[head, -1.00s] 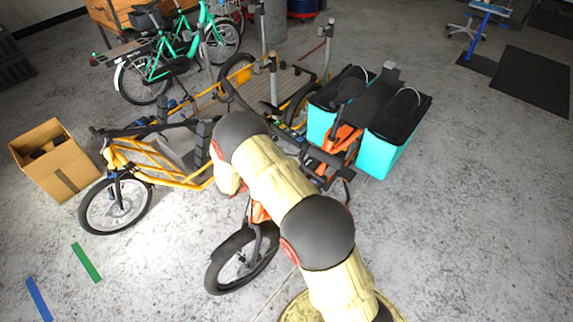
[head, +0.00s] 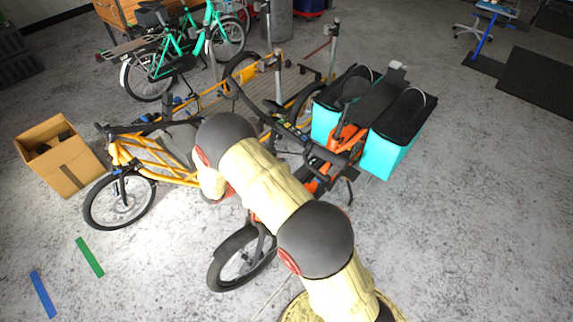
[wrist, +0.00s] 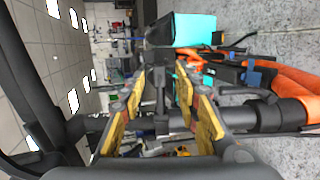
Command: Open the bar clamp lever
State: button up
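The orange cargo bike (head: 318,183) stands in the middle of the head view, with turquoise panniers (head: 398,152). In the wrist view its orange frame (wrist: 290,88) and a thick dark tube (wrist: 275,115) lie at the right. Small blue parts (wrist: 258,78) show above that tube; I cannot tell which part is the bar clamp lever. My gripper (wrist: 159,82) is open, its two yellow-padded fingers apart. Dark bar parts (wrist: 160,105) show between and behind the fingers; I cannot tell whether they touch.
A yellow cargo bike (head: 133,152) stands close at the left, and a green bike (head: 172,62) is behind it. A cardboard box (head: 68,168) sits at the far left.

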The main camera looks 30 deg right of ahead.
jog(key=v, duration=0.5)
